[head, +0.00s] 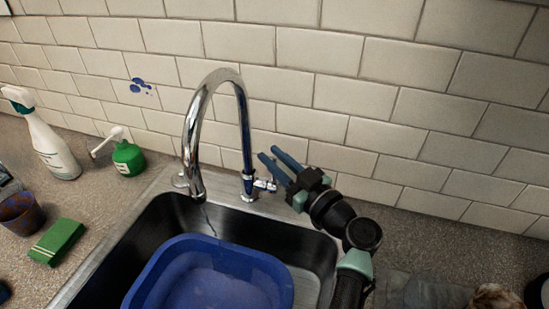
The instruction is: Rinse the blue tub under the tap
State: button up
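The blue tub (170,270) sits in the metal sink, upright, its near part cut off by the frame's bottom edge. The chrome tap (190,140) arches above it, with the spout end over the tub's far left side. A thin streak shows below the spout; I cannot tell if it is running water. The tap's small handle (266,185) sticks out to the right at its base. My gripper (268,154) is just above and right of the handle, its two blue fingers apart with nothing visible between them. I cannot tell whether it touches the handle.
The tiled wall (300,90) is close behind the tap.

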jog(key=shift+o, duration=0.9)
jog(key=b+v, duration=0.1)
jog(key=v, duration=0.6)
jog(key=shift+s+d+b, duration=0.2)
jog(key=shift+b, duration=0.15)
